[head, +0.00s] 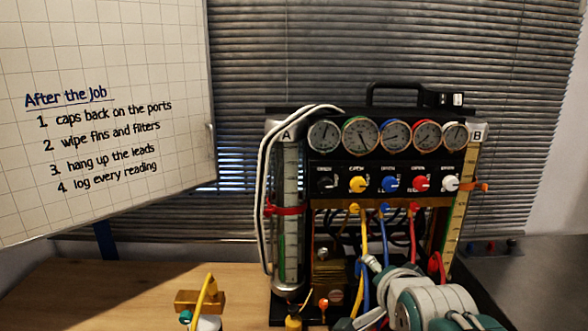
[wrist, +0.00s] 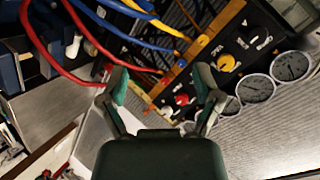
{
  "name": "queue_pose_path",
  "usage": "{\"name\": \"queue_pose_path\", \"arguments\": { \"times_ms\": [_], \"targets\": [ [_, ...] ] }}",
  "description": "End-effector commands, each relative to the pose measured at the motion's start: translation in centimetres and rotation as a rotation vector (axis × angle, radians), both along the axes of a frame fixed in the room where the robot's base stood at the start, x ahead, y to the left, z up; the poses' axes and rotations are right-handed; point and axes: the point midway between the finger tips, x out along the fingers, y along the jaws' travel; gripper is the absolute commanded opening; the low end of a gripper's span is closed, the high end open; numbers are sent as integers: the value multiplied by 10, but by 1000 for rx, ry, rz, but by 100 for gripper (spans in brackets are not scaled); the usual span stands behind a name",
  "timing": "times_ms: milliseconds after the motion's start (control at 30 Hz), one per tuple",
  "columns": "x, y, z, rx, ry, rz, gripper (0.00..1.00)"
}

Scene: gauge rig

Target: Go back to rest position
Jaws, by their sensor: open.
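The gauge rig (head: 380,117) stands upright on the wooden bench, with a row of round gauges above coloured knobs. In the wrist view the rig's knob panel (wrist: 212,47) appears tilted, with gauges at its right. My gripper (wrist: 160,88) is open, its two green-tipped fingers spread apart and nothing visible between them. The red knob (wrist: 182,99) shows beyond the gap between the fingers; I cannot tell how far away it is. In the head view my arm is at the bottom right, in front of the rig, and the fingers are not clear.
Red, blue and yellow hoses (head: 363,250) hang from the ports below the knobs. A brass fitting (head: 200,300) with a yellow lever stands on the bench (head: 100,290) at the left. A whiteboard (head: 105,190) hangs at the left. The bench's left part is mostly clear.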

Motion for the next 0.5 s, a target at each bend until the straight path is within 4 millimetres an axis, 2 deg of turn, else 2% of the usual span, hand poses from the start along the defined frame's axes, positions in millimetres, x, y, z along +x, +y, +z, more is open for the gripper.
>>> {"name": "queue_pose_path", "arguments": {
  "times_ms": [100, 300, 400, 500],
  "targets": [
    [-37, 0, -21, -203, 143, 128, 82],
    [-104, -1, -55, -504, 381, 412, 82],
    [-132, -1, -68, -605, 468, 547, 82],
    [-149, -1, -75, -664, 520, 639, 82]
  ]
}}
